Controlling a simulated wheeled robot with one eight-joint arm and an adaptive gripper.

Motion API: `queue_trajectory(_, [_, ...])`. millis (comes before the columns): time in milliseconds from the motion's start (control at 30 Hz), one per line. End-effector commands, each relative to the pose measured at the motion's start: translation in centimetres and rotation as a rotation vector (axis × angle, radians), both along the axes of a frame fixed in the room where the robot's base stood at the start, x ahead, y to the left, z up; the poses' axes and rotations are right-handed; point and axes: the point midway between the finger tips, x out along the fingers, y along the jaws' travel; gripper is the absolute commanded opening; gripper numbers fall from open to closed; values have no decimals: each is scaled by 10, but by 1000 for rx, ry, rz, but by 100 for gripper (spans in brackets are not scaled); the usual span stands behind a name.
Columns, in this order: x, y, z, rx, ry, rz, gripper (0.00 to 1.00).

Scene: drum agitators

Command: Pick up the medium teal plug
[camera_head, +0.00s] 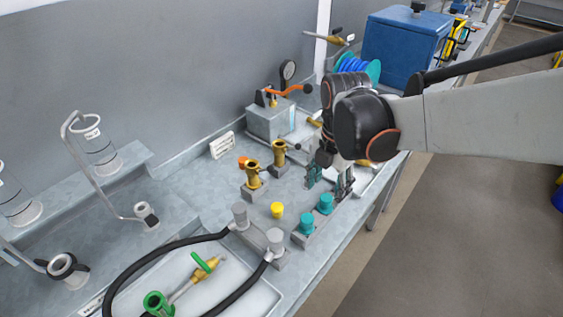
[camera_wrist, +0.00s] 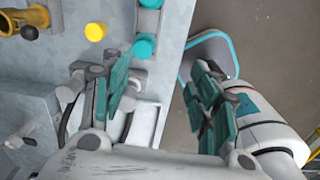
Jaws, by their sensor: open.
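Two teal plugs stand on a grey block near the bench's front edge: a nearer one (camera_head: 307,223) and a farther one (camera_head: 326,203). I cannot tell by size which is the medium one. My gripper (camera_head: 330,180) is open and empty, above the bench just beyond the farther plug and apart from it. In the wrist view the farther plug (camera_wrist: 145,46) lies ahead of the left finger of my gripper (camera_wrist: 163,70). The other plug (camera_wrist: 151,4) is cut by the top edge. Neither plug is between the fingers.
A yellow plug (camera_head: 277,210) stands left of the teal ones. Brass fittings (camera_head: 253,175) stand behind it. Grey plugs with black hoses (camera_head: 275,240) and a white tray (camera_head: 235,285) are nearer. A grey box with a gauge (camera_head: 270,120) stands behind. The bench edge drops to the floor at right.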

Motion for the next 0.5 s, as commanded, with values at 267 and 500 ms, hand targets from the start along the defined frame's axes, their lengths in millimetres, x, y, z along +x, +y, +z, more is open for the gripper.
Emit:
queue_trajectory(267, [14,29,-19,-14,39,287,55])
queue_trajectory(500, [15,32,-60,-13,32,294,55])
